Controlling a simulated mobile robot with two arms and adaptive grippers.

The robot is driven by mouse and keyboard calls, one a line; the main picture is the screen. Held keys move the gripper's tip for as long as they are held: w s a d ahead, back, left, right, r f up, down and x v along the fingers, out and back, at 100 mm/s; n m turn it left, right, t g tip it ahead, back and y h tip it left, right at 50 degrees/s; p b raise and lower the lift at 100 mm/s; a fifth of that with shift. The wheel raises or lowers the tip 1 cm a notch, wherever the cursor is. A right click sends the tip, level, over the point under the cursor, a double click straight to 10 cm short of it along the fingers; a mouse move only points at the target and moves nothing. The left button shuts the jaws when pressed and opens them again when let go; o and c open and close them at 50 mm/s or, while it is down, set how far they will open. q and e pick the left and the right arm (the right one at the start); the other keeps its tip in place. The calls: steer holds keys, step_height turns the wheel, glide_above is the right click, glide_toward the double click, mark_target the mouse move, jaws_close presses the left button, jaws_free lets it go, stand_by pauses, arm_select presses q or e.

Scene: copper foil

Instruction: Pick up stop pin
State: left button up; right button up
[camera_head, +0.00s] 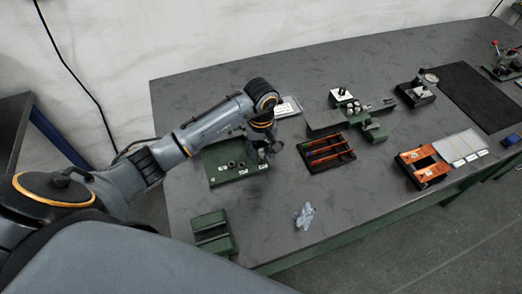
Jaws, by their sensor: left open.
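My left gripper (262,154) hangs pointing down over the right part of a green board (212,172) on the grey workbench. It is open. Several small light and dark parts (232,164) stand on the board, just left of the gripper. I cannot tell which of them is the stop pin, and the gripper and my forearm hide part of the board. Whether the fingers touch any part is too small to tell. My right gripper is not in view.
A black tray with orange dividers (326,150) and a green fixture (374,133) stand right of the board. A crumpled cloth (304,215) and a green block (213,232) lie nearer the front edge. The bench between the cloth and the orange bins (424,166) is clear.

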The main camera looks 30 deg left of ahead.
arm_select(q)
steer(key=shift+f, duration=0.3)
jaws_close()
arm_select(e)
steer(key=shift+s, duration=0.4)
arm_select(q)
steer(key=shift+r, duration=0.1)
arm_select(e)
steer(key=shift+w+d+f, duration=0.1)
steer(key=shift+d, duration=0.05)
